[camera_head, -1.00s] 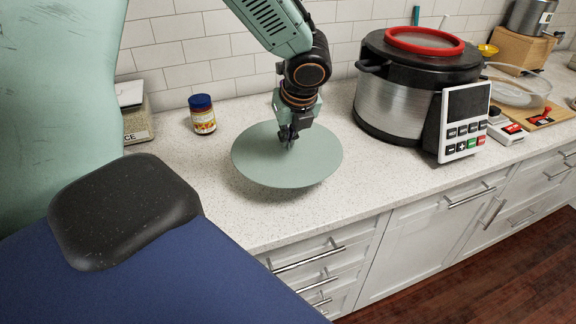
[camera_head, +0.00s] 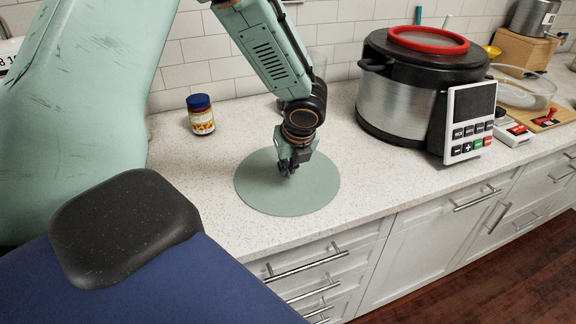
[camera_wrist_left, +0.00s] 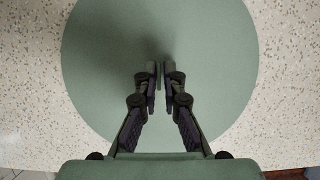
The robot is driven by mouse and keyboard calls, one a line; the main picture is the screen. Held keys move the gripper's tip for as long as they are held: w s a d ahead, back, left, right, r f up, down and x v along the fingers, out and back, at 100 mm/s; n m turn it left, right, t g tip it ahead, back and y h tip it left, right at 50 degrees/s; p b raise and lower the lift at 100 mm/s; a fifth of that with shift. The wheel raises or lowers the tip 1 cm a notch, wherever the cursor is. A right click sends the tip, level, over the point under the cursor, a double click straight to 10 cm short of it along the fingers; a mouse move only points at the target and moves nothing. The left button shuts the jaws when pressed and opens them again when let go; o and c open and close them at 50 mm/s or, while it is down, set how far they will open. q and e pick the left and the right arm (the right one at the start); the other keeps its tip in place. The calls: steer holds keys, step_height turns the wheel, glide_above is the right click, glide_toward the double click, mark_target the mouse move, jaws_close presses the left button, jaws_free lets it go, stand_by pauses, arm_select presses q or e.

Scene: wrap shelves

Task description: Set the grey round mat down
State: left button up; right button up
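The grey round mat (camera_head: 310,193) is a flat grey-green disc on the speckled white counter, appearing to rest level on it. My left gripper (camera_head: 288,171) points down at the middle of the mat, with its fingertips at the mat's surface. In the left wrist view the mat (camera_wrist_left: 95,60) fills most of the picture, and the two fingers (camera_wrist_left: 160,72) are nearly together with a narrow gap. The exact hold of the fingertips on the mat is hard to see. My right gripper is not in view.
A large cooker (camera_head: 405,100) with a red ring on its lid stands right of the mat. A blue-capped jar (camera_head: 201,118) stands behind it to the left. The counter's front edge is close to the mat. Bare counter lies left of the mat.

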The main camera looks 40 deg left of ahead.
arm_select(q)
steer(key=shift+o, duration=1.3)
steer(key=shift+s+d+r, duration=0.2)
steer(key=shift+d+r, duration=0.05)
steer(key=shift+d, duration=0.05)
steer(key=shift+o, duration=0.4)
steer(key=shift+s+d+r, duration=0.25)
steer(key=shift+s+r, duration=0.05)
steer(key=shift+w+a+f, duration=0.2)
steer(key=shift+w+a, duration=0.05)
steer(key=shift+a, duration=0.05)
steer(key=shift+w+r, duration=0.1)
steer(key=shift+w, duration=0.05)
steer(key=p+v, duration=0.3)
steer(key=v, duration=0.9)
steer(key=shift+s, duration=0.3)
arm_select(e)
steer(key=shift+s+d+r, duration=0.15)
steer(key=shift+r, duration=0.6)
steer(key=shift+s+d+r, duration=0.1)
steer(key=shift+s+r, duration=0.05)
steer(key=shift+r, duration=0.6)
